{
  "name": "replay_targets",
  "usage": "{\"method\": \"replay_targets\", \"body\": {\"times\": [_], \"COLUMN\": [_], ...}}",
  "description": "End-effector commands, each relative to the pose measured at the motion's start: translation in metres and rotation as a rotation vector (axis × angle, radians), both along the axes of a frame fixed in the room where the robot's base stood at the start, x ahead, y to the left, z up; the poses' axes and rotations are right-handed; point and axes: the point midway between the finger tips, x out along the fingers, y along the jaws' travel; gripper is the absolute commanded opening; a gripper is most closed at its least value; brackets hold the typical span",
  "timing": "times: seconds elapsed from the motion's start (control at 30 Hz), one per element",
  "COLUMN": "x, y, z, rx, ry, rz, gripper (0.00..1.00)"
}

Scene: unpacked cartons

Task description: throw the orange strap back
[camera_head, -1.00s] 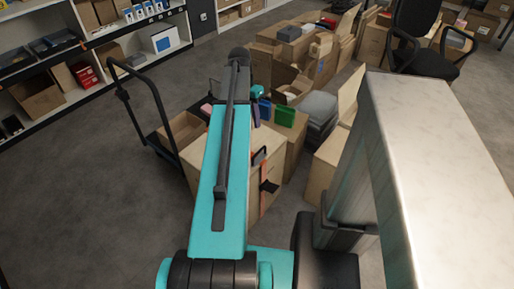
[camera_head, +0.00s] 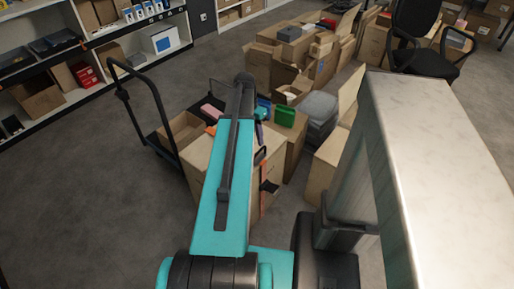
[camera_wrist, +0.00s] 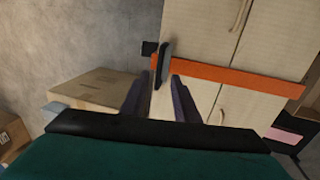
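The orange strap (camera_wrist: 235,78) runs across the face of a pale carton (camera_wrist: 195,30) in the wrist view. A dark grey piece (camera_wrist: 164,64) and a small black piece (camera_wrist: 149,48) sit at its left end. My gripper (camera_wrist: 156,84) is open, and its two dark fingers point at that end of the strap. Nothing shows between the fingers; I cannot tell how far the strap is from the tips. In the head view a short length of the strap (camera_head: 263,204) shows beside a black piece (camera_head: 269,187), right of my arm, which hides much of the carton.
A black-handled trolley (camera_head: 158,110) stands left of my arm, with an open carton (camera_head: 183,130). More cartons (camera_head: 325,165) and grey folded items (camera_head: 320,108) crowd the right. Shelves (camera_head: 90,45) line the back left. Floor (camera_head: 75,180) at front left is clear.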

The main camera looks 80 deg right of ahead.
Motion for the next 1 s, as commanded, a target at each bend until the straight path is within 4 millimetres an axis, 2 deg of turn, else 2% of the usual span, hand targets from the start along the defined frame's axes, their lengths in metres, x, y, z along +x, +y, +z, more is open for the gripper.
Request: {"method": "replay_targets", "body": {"times": [0.2,0.4,0.83,0.87,1.0], "x": [-0.005,-0.007,-0.008,-0.008,-0.008], "y": [0.003,0.004,0.005,0.005,0.005], "z": [-0.027,-0.043,-0.048,-0.048,-0.048], "rx": [0.001,0.000,0.000,0.000,0.000], "ry": [0.000,0.000,0.000,0.000,-0.001], "rz": [0.000,0.000,0.000,0.000,0.000], "gripper": [0.28,0.28,0.28,0.25,0.01]}}
